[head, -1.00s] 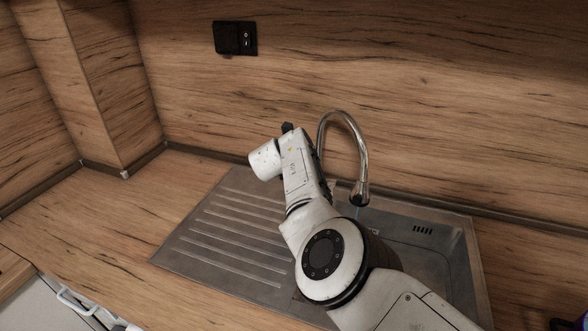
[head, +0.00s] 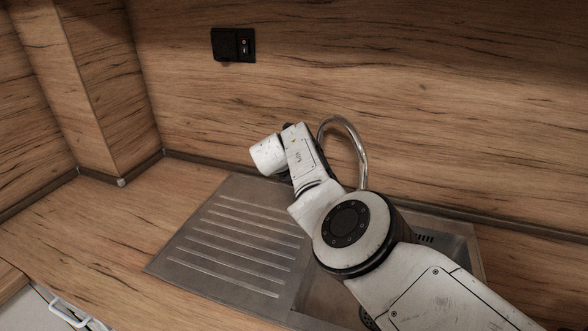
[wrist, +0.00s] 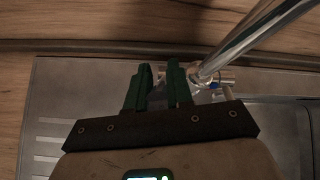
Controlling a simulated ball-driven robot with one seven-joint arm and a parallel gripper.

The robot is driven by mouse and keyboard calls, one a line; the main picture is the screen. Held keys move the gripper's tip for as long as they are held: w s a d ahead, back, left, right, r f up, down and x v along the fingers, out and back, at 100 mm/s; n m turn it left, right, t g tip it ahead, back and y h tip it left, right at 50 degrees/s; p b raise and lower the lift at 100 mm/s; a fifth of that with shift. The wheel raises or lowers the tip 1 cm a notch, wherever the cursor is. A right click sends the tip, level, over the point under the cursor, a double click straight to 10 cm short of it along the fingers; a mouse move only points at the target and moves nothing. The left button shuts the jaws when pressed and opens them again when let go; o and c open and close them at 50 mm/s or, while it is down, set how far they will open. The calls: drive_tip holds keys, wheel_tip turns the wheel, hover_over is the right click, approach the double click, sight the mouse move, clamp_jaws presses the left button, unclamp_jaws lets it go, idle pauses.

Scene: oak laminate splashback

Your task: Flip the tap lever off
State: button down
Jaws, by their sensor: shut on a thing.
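The curved chrome tap (head: 345,128) stands at the back of the sink, its lower part and spout end hidden by my arm in the head view. In the head view the fingers are hidden behind my wrist.
The steel sink (head: 215,250) has a ribbed drainboard on the left and a basin at the right, partly behind my arm. The wooden splashback rises close behind the tap, with a black socket (head: 233,45) on it. The counter at left is clear.

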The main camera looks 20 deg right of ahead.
drive_tip(key=c, duration=1.1)
unclamp_jaws()
drive_tip(key=shift+r, duration=0.1)
